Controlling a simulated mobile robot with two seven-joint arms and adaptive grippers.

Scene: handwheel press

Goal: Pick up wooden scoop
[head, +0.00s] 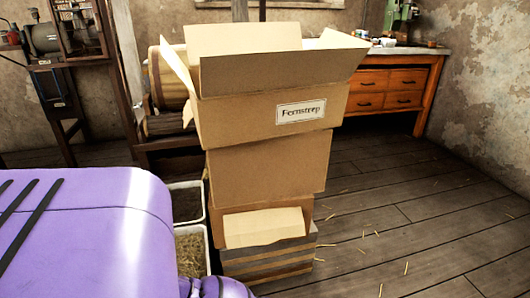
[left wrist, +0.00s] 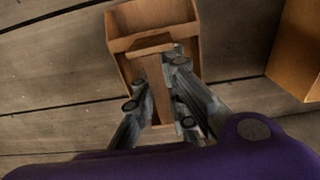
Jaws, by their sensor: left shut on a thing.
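The wooden scoop (left wrist: 152,25) shows in the left wrist view at the top centre, a brown box-shaped tray with a handle pointing down toward my wrist. My left gripper (left wrist: 161,86) is shut on the handle, with one grey finger on each side of it. Plank floor lies behind the scoop; I cannot tell how far the scoop is from it. Neither the scoop nor my left gripper can be made out in the head view. My right gripper is in neither view.
A stack of cardboard boxes (head: 265,165) stands in the middle of the head view, the top one open with flaps up. Pale bins (head: 184,184) stand left of it. An orange-brown drawer bench (head: 390,90) stands at the back right. Plank floor (head: 430,215) is open at right.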

